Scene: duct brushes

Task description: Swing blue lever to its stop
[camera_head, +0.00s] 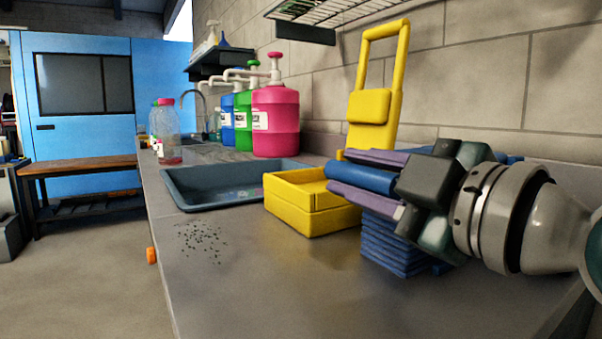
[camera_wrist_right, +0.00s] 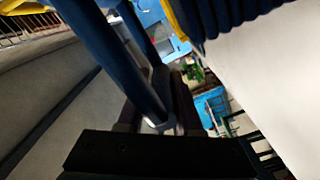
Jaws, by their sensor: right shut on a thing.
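The blue lever (camera_head: 360,178) shows in the head view as a thick blue bar, roughly level, at the right of the counter. My right gripper (camera_head: 350,180) comes in from the right and is shut on it, with one purple finger above and one below. In the right wrist view the blue lever (camera_wrist_right: 115,55) runs as a dark blue bar down between the fingers. The gripper body hides the lever's right end, and I cannot see its pivot or stop. My left gripper is not in view.
A yellow box (camera_head: 308,213) and tall yellow frame (camera_head: 370,105) stand beside the gripper. A ribbed blue stack (camera_head: 395,246) is below it.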

